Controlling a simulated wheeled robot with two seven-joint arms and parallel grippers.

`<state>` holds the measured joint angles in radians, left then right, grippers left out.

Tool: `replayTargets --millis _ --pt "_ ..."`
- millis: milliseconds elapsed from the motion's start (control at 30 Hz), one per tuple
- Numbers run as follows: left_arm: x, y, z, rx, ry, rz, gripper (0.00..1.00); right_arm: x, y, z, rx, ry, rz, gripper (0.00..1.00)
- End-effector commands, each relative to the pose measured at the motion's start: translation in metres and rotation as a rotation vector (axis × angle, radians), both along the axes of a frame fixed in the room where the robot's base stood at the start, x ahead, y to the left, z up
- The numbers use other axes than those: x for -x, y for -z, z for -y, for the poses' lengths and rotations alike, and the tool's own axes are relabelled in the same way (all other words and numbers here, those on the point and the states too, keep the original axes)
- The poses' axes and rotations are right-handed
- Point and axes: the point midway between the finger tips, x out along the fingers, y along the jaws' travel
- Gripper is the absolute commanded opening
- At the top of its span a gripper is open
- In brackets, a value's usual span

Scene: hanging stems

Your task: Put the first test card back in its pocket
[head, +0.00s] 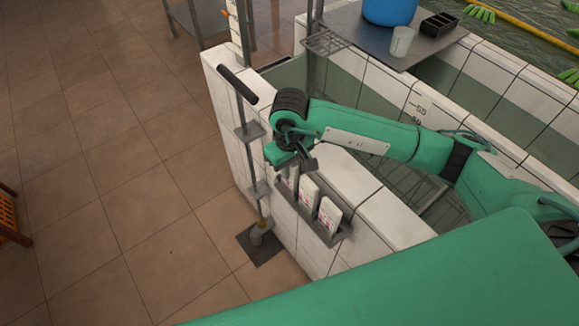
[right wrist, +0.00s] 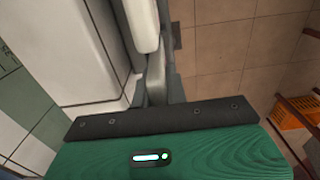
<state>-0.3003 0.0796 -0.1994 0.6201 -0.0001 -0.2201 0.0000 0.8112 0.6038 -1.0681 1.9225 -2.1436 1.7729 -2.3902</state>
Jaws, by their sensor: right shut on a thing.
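My right gripper (head: 304,162) points down over the far left end of a grey wall rack (head: 322,232). It is shut on the first test card (head: 292,181), a white card mostly hidden behind the jaws. The card is upright at the leftmost pocket; I cannot tell how deep it sits. In the right wrist view a white rounded card edge (right wrist: 145,25) shows beside a grey finger (right wrist: 157,82). Two more white cards with pink print, a middle one (head: 308,193) and a right one (head: 329,214), stand in the rack. My left gripper is out of view.
The rack hangs on a white tiled pool wall (head: 382,218). A long-handled tool (head: 246,120) stands upright to the left in grey brackets. A grey shelf (head: 360,40) holds a blue bucket (head: 390,10) and a pale cup (head: 401,42). The brown tiled floor at left is mostly clear.

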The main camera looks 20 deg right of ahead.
Motion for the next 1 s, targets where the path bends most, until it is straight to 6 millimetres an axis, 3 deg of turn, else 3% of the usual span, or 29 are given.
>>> replayTargets --millis 433,467,600,1000 --pt "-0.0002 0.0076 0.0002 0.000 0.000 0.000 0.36 -0.0001 0.0054 0.0001 0.000 0.000 0.001 0.00" --pt "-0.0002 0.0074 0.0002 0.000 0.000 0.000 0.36 -0.0001 0.0051 0.0000 0.000 0.000 0.001 0.16" --pt "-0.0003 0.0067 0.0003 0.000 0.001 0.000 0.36 0.0000 0.0047 0.0000 0.000 0.000 0.000 0.40" --pt "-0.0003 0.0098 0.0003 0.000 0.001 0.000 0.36 -0.0005 -0.0028 -0.0004 -0.002 -0.001 0.002 0.40"
